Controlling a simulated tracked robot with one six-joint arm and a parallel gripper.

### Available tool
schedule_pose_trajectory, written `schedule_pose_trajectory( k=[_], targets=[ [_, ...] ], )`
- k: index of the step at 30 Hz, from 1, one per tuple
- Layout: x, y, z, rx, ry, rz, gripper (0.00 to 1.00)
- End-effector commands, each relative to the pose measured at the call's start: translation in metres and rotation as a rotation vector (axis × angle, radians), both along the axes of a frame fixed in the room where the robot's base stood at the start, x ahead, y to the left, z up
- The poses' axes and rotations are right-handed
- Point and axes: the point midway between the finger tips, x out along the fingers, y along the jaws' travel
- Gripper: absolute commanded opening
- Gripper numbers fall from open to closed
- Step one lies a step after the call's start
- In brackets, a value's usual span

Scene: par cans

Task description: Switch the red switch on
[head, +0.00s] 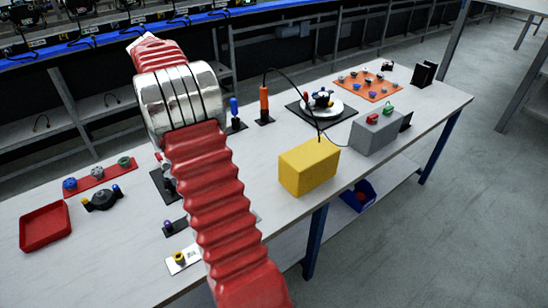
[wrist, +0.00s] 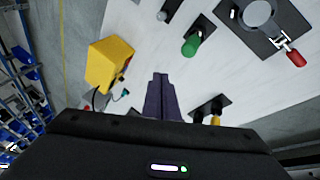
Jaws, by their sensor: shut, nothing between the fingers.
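A grey box (head: 375,133) stands at the right part of the table in the head view. On its top are a red switch (head: 372,118) and a green switch (head: 388,107); I cannot tell their positions on or off. In the wrist view my gripper (wrist: 160,78) is shut and empty, its dark fingers above the white table, touching nothing that I can see. The yellow box (wrist: 108,62) is to the left of the fingertips. My gripper is hidden behind my arm in the head view.
The yellow box (head: 309,167) stands in front of the grey box, with a black cable arching over. An orange upright handle (head: 264,104), a round white plate (head: 322,104) and an orange board (head: 370,86) stand farther back. A red tray (head: 45,226) is at left.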

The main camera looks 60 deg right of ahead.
Motion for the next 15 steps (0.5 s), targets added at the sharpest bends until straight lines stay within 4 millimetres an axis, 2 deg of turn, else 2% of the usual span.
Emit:
schedule_pose_trajectory(
  k=[1, 6, 15],
  targets=[
    [-0.003, -0.015, -0.011, -0.009, 0.016, -0.047, 0.0],
    [-0.018, -0.059, -0.04, -0.051, 0.062, -0.198, 0.0],
    [-0.058, -0.124, -0.095, -0.132, 0.144, -0.456, 0.0]
  ],
)
